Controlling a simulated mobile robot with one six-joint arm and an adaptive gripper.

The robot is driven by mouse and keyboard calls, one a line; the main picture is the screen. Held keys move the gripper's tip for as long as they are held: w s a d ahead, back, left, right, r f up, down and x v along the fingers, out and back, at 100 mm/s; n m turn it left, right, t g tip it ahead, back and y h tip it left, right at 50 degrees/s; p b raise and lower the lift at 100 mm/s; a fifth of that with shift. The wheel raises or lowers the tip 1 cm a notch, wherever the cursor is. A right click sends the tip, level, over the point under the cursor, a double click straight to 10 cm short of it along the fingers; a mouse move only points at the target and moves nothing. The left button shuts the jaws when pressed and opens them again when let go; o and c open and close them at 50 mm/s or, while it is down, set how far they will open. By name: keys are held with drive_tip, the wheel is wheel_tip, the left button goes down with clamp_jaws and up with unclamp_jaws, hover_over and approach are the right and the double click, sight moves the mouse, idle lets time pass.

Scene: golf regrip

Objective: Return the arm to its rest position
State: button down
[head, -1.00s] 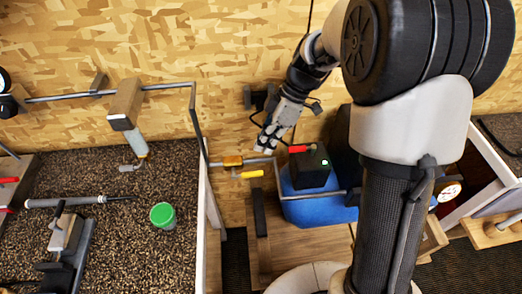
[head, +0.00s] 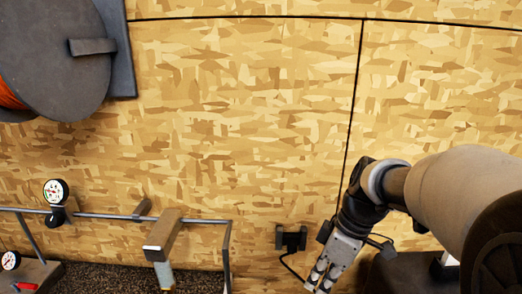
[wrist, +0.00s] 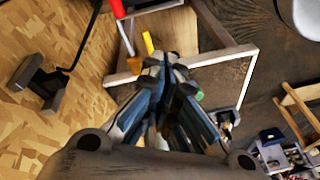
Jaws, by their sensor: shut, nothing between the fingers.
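My gripper (head: 320,276) is at the lower right of the head view, pointing down and to the left in front of the wood-panel wall. Its fingers are together with nothing between them. The forearm runs up to the right from it and leaves the picture. In the wrist view my gripper's fingers (wrist: 165,68) are closed in the middle of the picture, in front of a bench corner. No object is held.
A black wall bracket (head: 291,238) with a cable is close left of my gripper. A rail (head: 105,216) with gauges and a clamp block (head: 163,236) is at lower left. A large reel (head: 50,50) hangs upper left. The wrist view shows a yellow handle (wrist: 148,42) beyond the fingers.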

drive_tip(key=s+d+r+m+t+h, duration=0.1)
drive_tip(key=s+m+t, duration=0.1)
drive_tip(key=s+m, duration=0.4)
drive_tip(key=s+r+m+t+h, duration=0.2)
drive_tip(key=s+m, duration=0.4)
drive_tip(key=s, duration=0.5)
drive_tip(key=shift+d+r+t, duration=0.2)
drive_tip(key=shift+d+t, duration=0.15)
drive_tip(key=shift+t, duration=0.15)
drive_tip(key=shift+d, duration=0.1)
